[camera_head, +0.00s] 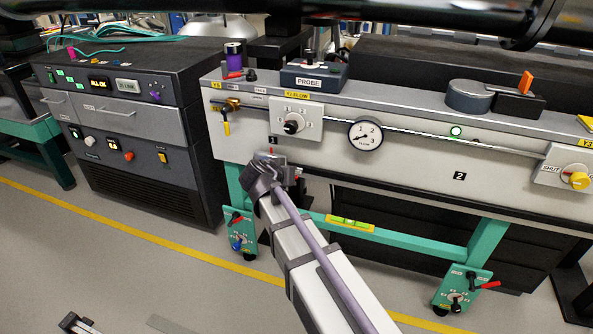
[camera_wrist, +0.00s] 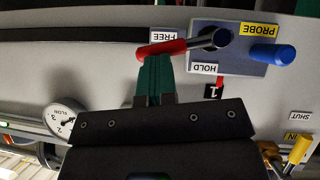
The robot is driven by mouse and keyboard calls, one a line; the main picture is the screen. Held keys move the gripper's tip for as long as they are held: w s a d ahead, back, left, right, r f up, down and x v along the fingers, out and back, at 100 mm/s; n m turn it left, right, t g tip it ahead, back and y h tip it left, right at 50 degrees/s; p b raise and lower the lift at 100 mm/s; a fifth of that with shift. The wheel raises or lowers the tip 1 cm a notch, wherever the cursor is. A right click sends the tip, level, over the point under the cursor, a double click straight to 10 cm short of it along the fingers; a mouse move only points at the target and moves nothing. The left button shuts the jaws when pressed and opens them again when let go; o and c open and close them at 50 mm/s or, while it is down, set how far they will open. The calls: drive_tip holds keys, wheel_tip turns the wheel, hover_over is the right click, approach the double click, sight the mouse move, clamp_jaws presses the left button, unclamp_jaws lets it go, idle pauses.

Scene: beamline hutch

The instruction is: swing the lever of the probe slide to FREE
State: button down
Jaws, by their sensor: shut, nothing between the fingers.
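The probe slide's lever has a red handle (camera_wrist: 162,48) and a dark metal pivot end, in the wrist view, which shows the panel upside down. It lies nearly along the panel, its red end beside the FREE label (camera_wrist: 164,36). The lever's plate (camera_wrist: 235,62) carries a yellow PROBE label and a blue knob (camera_wrist: 270,54). My gripper (camera_wrist: 155,62) is shut and empty, its green fingertips at the red handle; I cannot tell whether they touch. In the head view my gripper (camera_head: 280,166) hides the lever.
The flow gauge (camera_head: 365,135) and a knob plate (camera_head: 295,121) are on the panel above my gripper. The gauge also shows in the wrist view (camera_wrist: 64,118). A green frame rail (camera_head: 400,236) runs below. A dark control cabinet (camera_head: 125,125) stands at the left.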

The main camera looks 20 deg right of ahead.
drive_tip(key=shift+w+a+f+b, duration=0.4)
drive_tip(key=shift+w+a, duration=0.1)
drive_tip(key=shift+a, duration=0.15)
drive_tip(key=shift+r, duration=0.1)
drive_tip(key=w+d+r+p+v, duration=0.1)
drive_tip(key=r+p+v, duration=0.1)
drive_tip(key=p+v, duration=0.7)
drive_tip(key=v, duration=0.4)
drive_tip(key=shift+w+d+r, duration=0.1)
drive_tip(key=shift+r, duration=0.05)
